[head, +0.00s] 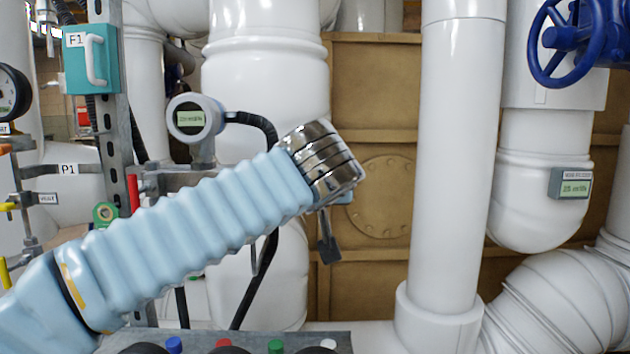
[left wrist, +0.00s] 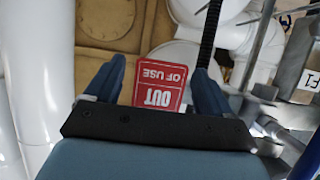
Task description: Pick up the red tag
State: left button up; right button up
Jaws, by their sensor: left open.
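The red tag (left wrist: 159,88) shows in the left wrist view, with white letters "OUT OF USE" upside down in the picture. It appears between the two blue fingers of my left gripper (left wrist: 157,72), which is open with a gap on both sides. Its near edge is hidden behind the gripper's dark palm. I cannot tell how far the tag is from the fingers in depth. In the head view my left arm reaches in from the left, and its wrist hides most of the gripper; I do not see the tag there. My right gripper is in neither view.
White pipes (head: 455,150) stand in the middle and right, before a brown panel (head: 375,110). A round gauge (head: 193,118) with a black cable is behind my arm. A blue valve wheel (head: 573,45) is at upper right. Coloured knobs (head: 275,346) line the bottom edge.

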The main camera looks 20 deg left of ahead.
pick_arm(q)
jog(key=shift+c, duration=0.5)
jog(key=c, duration=0.8)
jog(key=shift+o, duration=0.2)
jog(key=shift+r, duration=0.1)
jog(key=shift+r, duration=0.2)
jog(key=s+d+b, duration=0.1)
jog(key=s+d, duration=0.1)
jog(key=s, duration=0.6)
jog(key=s+d+b, duration=0.2)
jog(key=s+d, duration=0.1)
jog(key=s, duration=0.6)
jog(key=shift+s, duration=0.2)
